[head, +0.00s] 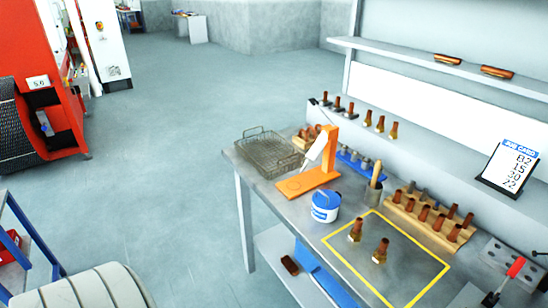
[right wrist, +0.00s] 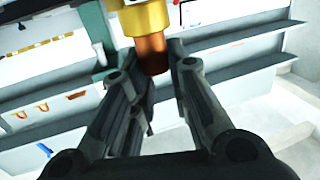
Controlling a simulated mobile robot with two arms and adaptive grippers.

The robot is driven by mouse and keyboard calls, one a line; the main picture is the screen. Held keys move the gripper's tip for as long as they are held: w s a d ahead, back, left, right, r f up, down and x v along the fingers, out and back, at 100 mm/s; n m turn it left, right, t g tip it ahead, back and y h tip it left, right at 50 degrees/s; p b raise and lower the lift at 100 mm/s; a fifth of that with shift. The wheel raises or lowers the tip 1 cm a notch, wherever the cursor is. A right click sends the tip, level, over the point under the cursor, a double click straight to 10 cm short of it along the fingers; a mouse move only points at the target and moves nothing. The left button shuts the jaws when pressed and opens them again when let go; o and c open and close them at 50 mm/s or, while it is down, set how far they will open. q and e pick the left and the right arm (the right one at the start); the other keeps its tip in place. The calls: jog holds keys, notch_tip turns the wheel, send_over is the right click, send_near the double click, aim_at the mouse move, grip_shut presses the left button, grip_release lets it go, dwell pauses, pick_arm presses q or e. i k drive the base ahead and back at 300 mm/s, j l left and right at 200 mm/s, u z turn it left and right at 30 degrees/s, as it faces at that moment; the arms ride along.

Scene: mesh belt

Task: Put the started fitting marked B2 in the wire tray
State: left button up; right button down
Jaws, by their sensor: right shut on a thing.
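My right gripper (right wrist: 152,58) is shut on a fitting with a brass body (right wrist: 148,18) and a copper end between the fingers. No marking can be read on it. The wire tray (head: 268,153) stands at the far left end of the bench in the head view, and it looks empty. Two brass-and-copper fittings (head: 355,231) (head: 380,251) stand upright inside the yellow outline, their markings too small to read. Neither gripper shows in the head view.
An orange stand (head: 318,178) is right beside the tray. A blue-and-white tub (head: 325,207), a holder with a tool (head: 374,188) and a wooden rack of fittings (head: 430,219) stand on the bench. More fittings (head: 380,124) stand on the ledge behind.

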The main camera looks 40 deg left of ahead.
aim_at(258, 159)
jog(key=j, duration=0.55)
jog(key=i+j+u, duration=0.15)
jog(key=j, duration=0.4)
jog(key=i+j, duration=0.1)
jog(key=j, duration=0.4)
jog(key=i+j+u, duration=0.15)
jog(key=j, duration=0.95)
jog(key=i+j+u, duration=0.15)
jog(key=j, duration=0.35)
jog(key=i+j, duration=0.2)
jog(key=j, duration=0.3)
jog(key=i+j+u, duration=0.15)
jog(key=j, duration=0.35)
